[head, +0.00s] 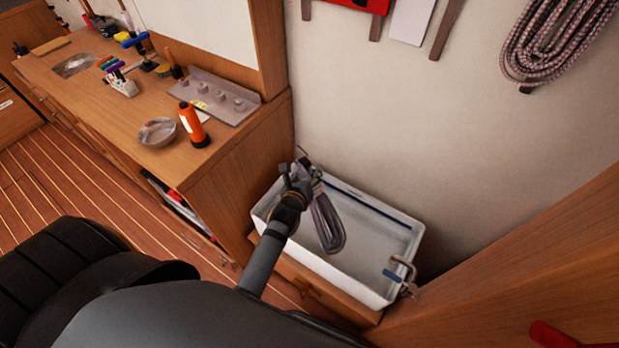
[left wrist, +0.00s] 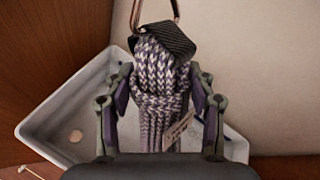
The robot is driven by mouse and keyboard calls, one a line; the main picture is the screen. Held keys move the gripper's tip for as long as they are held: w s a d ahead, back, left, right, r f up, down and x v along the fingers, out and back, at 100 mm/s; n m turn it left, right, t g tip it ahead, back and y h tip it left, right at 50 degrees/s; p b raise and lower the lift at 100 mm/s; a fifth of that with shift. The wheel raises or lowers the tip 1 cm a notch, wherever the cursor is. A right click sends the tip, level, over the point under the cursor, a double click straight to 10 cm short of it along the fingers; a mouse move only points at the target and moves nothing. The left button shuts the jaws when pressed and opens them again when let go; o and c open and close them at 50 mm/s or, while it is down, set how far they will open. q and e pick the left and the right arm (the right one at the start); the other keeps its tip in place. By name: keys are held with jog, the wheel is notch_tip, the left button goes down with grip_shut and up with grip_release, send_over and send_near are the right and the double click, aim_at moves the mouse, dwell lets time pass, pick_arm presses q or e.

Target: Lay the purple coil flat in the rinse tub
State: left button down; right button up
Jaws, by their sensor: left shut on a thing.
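The purple-and-white coil (head: 327,222) hangs from my left gripper (head: 303,176) over the left part of the white rinse tub (head: 345,281). Its long loops point down into the tub; I cannot tell whether they touch the bottom. In the left wrist view the coil (left wrist: 158,85) sits between the two fingers of the left gripper (left wrist: 160,110), with a dark strap (left wrist: 165,40) and a metal ring at its top and a small tag beside it. The tub's wall (left wrist: 50,110) shows behind. My right gripper is not in view.
A clamp with a blue handle (head: 402,276) grips the tub's front right corner. A wooden workbench (head: 150,90) with an orange flashlight (head: 193,124) and a metal bowl (head: 157,132) stands to the left. Another coil (head: 550,45) hangs on the wall at upper right.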

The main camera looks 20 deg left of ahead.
pick_arm(q)
jog(key=f+n+g, duration=0.1)
jog(key=n, duration=0.1)
jog(key=w+f+n+g+p, duration=0.1)
jog(key=n, duration=0.1)
jog(key=f+n+g+h+p, duration=0.1)
jog(key=n, duration=0.1)
jog(key=shift+w+a+f, duration=0.15)
jog(key=shift+w+f, duration=0.15)
jog(key=shift+w, duration=0.1)
notch_tip(320, 180, down, 24)
jog(key=n+g+b, duration=0.1)
jog(key=n+b, duration=0.1)
jog(key=b, duration=1.4)
jog(key=shift+f+b, duration=0.25)
jog(key=shift+b, duration=0.15)
jog(key=shift+c, duration=1.9)
grip_release()
jog(key=shift+s, duration=0.1)
jog(key=v, duration=0.7)
jog(key=shift+r, duration=0.15)
